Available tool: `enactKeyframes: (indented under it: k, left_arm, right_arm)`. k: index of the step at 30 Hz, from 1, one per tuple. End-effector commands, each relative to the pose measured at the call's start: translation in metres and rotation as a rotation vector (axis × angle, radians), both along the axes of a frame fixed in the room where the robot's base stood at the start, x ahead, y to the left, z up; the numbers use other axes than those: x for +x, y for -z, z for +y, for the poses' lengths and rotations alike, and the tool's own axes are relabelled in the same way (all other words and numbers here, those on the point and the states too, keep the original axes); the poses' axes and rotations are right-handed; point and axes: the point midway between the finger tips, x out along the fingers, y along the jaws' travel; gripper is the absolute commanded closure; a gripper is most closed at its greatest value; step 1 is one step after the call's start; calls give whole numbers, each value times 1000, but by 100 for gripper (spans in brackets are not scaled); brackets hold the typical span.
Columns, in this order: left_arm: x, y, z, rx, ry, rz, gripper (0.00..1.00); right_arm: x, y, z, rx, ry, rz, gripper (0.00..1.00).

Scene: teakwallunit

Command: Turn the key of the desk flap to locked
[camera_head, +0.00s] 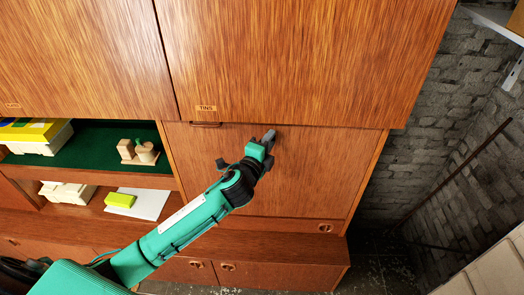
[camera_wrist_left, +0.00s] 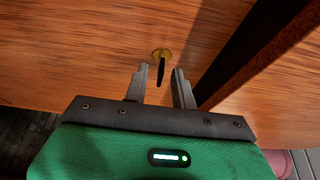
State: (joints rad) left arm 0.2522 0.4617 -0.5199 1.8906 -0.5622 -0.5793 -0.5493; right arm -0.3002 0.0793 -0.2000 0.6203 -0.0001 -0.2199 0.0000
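The desk flap (camera_head: 316,172) is a closed wooden panel in the wall unit. In the left wrist view, a dark key (camera_wrist_left: 161,72) sticks out of a round brass lock plate (camera_wrist_left: 161,53) on the flap's wood. My left gripper (camera_head: 268,138) is at the upper part of the flap and hides the key in the head view. In the left wrist view its two grey fingers (camera_wrist_left: 159,80) are open, one on each side of the key, with visible gaps. My right gripper is in neither view.
An upper door labelled TINS (camera_head: 207,108) has a handle (camera_head: 205,125) just below it. Open shelves at left hold a wooden item (camera_head: 138,152), a yellow-green block (camera_head: 120,200) and white boxes. A dark band (camera_wrist_left: 250,50) crosses the wrist view beside the key. A brick wall stands right.

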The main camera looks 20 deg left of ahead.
Motion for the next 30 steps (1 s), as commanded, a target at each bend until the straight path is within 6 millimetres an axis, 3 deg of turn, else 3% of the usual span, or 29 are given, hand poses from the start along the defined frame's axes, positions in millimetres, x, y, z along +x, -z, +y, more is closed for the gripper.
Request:
enactKeyframes:
  k: [5,18,24,30]
  left_arm:
    - [-23,4,3,0,1,1,74]
    - [-110,3,12,1,2,1,74]
    - [-130,1,14,1,1,1,74]
    - [-134,-1,15,1,1,0,74]
  right_arm:
    - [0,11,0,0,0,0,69]
    - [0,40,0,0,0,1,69]
    - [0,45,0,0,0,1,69]
    - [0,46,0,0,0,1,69]
